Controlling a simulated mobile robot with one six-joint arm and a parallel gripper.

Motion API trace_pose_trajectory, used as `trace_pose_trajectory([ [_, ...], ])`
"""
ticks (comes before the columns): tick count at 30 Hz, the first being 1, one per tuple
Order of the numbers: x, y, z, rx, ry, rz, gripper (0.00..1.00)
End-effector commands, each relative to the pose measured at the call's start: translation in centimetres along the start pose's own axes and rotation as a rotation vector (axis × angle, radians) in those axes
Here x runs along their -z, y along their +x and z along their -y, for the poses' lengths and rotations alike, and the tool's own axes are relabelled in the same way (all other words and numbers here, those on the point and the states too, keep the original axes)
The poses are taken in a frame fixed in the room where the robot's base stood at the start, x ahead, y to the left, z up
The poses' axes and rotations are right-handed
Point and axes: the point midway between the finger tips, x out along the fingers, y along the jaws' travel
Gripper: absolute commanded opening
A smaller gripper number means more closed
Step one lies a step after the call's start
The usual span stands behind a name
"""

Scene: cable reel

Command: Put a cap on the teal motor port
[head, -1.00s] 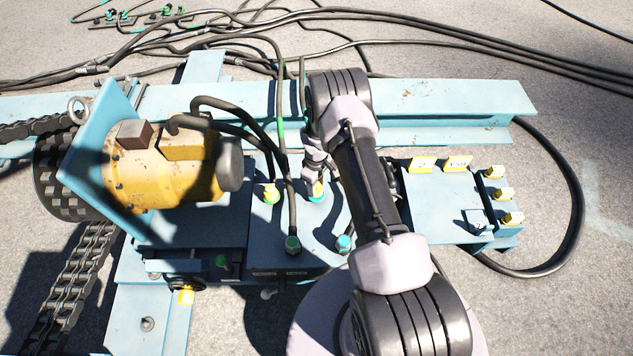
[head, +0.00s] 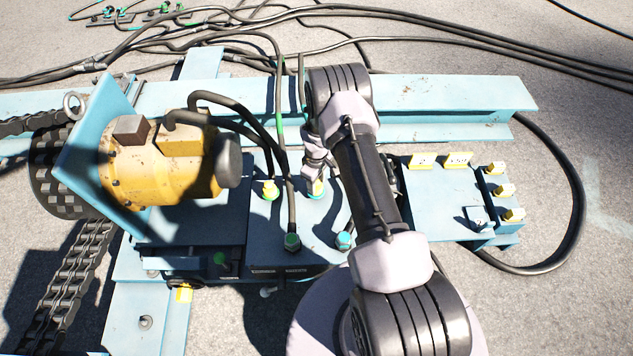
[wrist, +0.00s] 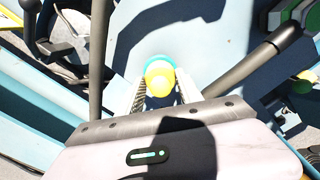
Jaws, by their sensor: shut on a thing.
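My gripper (wrist: 160,95) is shut on a small yellow cap (wrist: 159,76). A teal ring (wrist: 161,61), which looks like the teal motor port, shows around the cap's far edge in the wrist view. In the head view the port (head: 316,188) is on the blue plate just below my gripper, with yellow and teal showing there. The cap and the port overlap in the wrist view; I cannot tell whether the cap is fully seated. My wrist and fingers partly hide this spot in the head view.
A green-ringed port with yellow (head: 270,190) stands just left. The yellow motor (head: 160,165) is at left. Yellow pieces (head: 457,160) sit on the right-hand plate. Black hoses rise close to my gripper.

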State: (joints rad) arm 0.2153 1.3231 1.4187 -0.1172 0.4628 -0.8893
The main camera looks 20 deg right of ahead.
Motion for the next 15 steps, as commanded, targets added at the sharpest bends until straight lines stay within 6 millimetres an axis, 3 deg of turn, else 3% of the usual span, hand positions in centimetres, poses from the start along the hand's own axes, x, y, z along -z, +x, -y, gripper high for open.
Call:
trace_pose_trajectory([
  [4,0.00,0.40,0.00,0.000,0.000,0.000,0.00],
  [5,0.00,0.40,0.00,0.000,0.000,0.000,0.44],
  [8,0.01,0.32,-0.01,0.000,0.000,0.000,0.64],
  [9,0.00,0.31,-0.01,0.000,0.000,0.000,0.68],
  [15,0.00,0.31,0.00,0.000,0.000,0.000,0.68],
])
